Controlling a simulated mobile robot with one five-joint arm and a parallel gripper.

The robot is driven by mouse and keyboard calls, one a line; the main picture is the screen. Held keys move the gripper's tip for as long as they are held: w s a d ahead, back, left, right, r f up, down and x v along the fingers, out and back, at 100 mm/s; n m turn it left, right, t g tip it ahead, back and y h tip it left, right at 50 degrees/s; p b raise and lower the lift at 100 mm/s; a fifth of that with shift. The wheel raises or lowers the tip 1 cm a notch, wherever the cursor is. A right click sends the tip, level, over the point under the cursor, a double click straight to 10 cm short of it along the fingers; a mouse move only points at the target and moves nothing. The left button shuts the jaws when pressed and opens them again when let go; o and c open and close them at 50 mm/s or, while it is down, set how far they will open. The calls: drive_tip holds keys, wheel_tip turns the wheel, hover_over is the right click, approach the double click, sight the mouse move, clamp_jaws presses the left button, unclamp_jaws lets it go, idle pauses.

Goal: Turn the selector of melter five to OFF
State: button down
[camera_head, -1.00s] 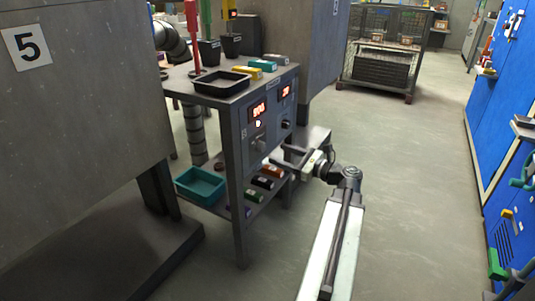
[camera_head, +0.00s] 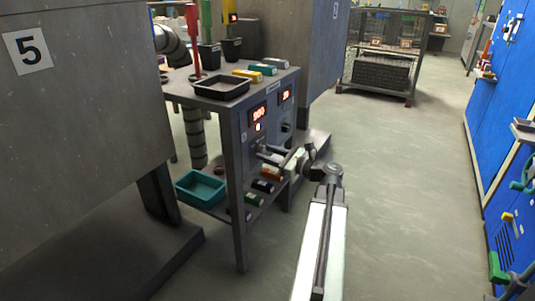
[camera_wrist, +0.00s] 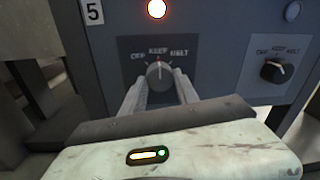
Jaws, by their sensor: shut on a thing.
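The selector of melter five (camera_wrist: 160,82) is a dark round knob on a grey panel, with OFF at its left, KEEP above and MELT at its right. Its pointer stands up towards KEEP. A plate with a 5 (camera_wrist: 93,12) is at the panel's upper left. My gripper (camera_wrist: 161,91) has one finger on each side of the knob and is shut on it. In the head view my gripper (camera_head: 272,153) reaches the front of the control stand (camera_head: 237,150) from the right, partly hiding the knob.
A second selector (camera_wrist: 275,71) with the same labels sits to the right on the panel. A red lamp (camera_wrist: 157,9) glows above the held knob. A black tray (camera_head: 222,88) lies on top of the stand, and a teal bin (camera_head: 201,188) below. The floor at right is clear.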

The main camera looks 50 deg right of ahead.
drive_tip(key=shift+d+n+b, duration=0.15)
drive_tip(key=shift+n+b, duration=0.2)
drive_tip(key=shift+n, duration=1.85)
drive_tip(key=n, duration=0.4)
drive_tip(key=shift+n, duration=0.4)
drive_tip(key=c, duration=0.9)
unclamp_jaws()
drive_tip(key=s, duration=0.2)
drive_tip(key=s+d, duration=0.1)
drive_tip(key=s, duration=0.2)
drive_tip(key=s+b, duration=0.1)
drive_tip(key=s, duration=0.1)
drive_tip(key=shift+s+d+f, duration=0.2)
drive_tip(key=shift+s+d, duration=0.05)
drive_tip(key=shift+s, duration=0.15)
drive_tip(key=shift+f, duration=0.1)
